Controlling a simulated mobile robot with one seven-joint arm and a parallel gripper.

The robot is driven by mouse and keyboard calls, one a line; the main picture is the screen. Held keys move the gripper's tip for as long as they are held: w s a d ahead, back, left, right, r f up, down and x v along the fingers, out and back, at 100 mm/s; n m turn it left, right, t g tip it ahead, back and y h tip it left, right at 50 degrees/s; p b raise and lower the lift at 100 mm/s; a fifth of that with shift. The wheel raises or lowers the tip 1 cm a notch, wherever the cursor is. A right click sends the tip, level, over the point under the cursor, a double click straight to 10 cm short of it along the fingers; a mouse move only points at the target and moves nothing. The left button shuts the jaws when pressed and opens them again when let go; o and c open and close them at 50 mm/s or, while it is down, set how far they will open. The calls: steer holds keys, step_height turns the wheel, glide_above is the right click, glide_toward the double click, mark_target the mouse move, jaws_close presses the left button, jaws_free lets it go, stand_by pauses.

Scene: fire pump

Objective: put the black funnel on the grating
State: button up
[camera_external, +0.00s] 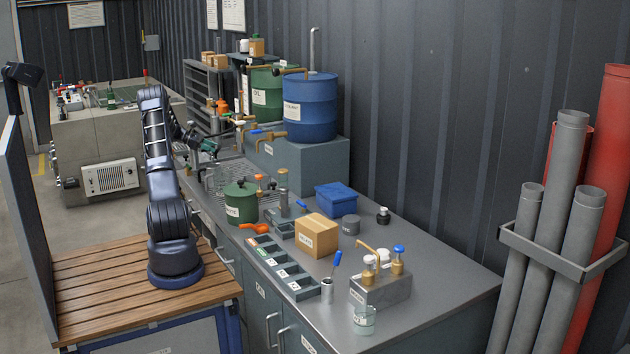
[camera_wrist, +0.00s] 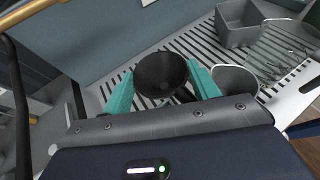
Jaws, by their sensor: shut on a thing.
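The black funnel (camera_wrist: 160,70) is between the two teal fingers of my gripper (camera_wrist: 160,76) in the wrist view, its wide mouth toward the camera. My gripper is shut on it. The slatted grey grating (camera_wrist: 203,46) lies below and beyond the funnel. I cannot tell whether the funnel's lower end touches it. In the external view my gripper (camera_external: 206,147) is over the back of the bench, near the tap area. The funnel is too small and hidden to make out there.
On the grating stand a grey metal cup (camera_wrist: 235,80), just right of the funnel, and a grey square container (camera_wrist: 238,22). Blue (camera_external: 310,105) and green (camera_external: 268,90) drums with brass taps are close by. A green pot (camera_external: 240,205) stands on the bench nearer the camera.

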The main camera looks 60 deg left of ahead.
mark_target(217, 153)
steer(key=w+d+h, duration=0.1)
steer(key=w+d, duration=0.2)
steer(key=w, duration=1)
steer(key=shift+m+g, duration=0.3)
steer(key=shift+m, duration=0.1)
steer(key=shift+f, duration=4.75)
steer(key=shift+f, duration=0.15)
steer(key=o, duration=0.9)
steer(key=shift+o, duration=0.2)
steer(key=shift+w, duration=0.1)
steer(key=shift+s+a+r, duration=0.1)
steer(key=shift+s+r, duration=0.2)
steer(key=v, duration=1.1)
steer(key=shift+s+a, duration=0.1)
steer(key=shift+s, duration=0.1)
